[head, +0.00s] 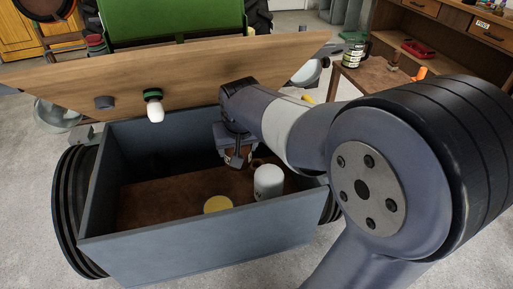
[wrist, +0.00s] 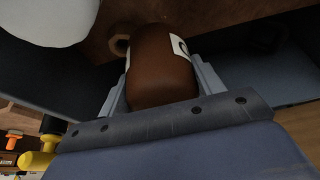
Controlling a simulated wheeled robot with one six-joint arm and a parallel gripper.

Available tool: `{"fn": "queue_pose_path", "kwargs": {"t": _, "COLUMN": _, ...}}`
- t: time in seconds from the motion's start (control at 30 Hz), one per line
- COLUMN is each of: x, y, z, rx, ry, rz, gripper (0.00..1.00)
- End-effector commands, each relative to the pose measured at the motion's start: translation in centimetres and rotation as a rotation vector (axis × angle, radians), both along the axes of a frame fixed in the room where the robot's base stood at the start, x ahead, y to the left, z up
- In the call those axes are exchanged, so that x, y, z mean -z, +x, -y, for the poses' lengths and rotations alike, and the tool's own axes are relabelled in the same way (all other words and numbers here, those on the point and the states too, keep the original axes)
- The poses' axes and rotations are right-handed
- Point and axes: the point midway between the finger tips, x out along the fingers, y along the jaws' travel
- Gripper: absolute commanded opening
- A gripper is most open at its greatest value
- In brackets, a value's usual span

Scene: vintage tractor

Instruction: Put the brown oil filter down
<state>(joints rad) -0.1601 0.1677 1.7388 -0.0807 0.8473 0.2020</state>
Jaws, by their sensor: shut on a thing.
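The brown oil filter (wrist: 158,65), with a white label, sits between the two fingers of my gripper (wrist: 160,88) in the wrist view. My gripper is shut on it. In the head view my gripper (head: 237,155) reaches down inside the grey box, near its back right. Only a small part of the filter (head: 236,162) shows there, mostly hidden by the fingers. Whether the filter touches the box floor cannot be told.
The grey box (head: 190,253) has a brown floor (head: 150,203). A white canister (head: 268,182) and a yellow round thing (head: 218,204) stand in it, right and front. The left floor is clear. A wooden board (head: 200,70) with small items rises behind.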

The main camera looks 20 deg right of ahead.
Motion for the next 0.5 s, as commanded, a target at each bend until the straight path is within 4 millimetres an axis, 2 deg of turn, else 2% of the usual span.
{"fn": "queue_pose_path", "kwargs": {"t": 0.03, "x": 0.0, "y": 0.4, "z": 1.2, "rx": 0.007, "ry": 0.001, "rz": 0.001, "gripper": 0.28}}
{"fn": "queue_pose_path", "kwargs": {"t": 0.2, "x": 0.0, "y": 1.2, "z": 3.7, "rx": 0.004, "ry": 0.0, "rz": 0.0, "gripper": 0.28}}
{"fn": "queue_pose_path", "kwargs": {"t": 0.5, "x": 0.0, "y": 1.9, "z": 5.7, "rx": 0.003, "ry": 0.0, "rz": 0.001, "gripper": 0.28}}
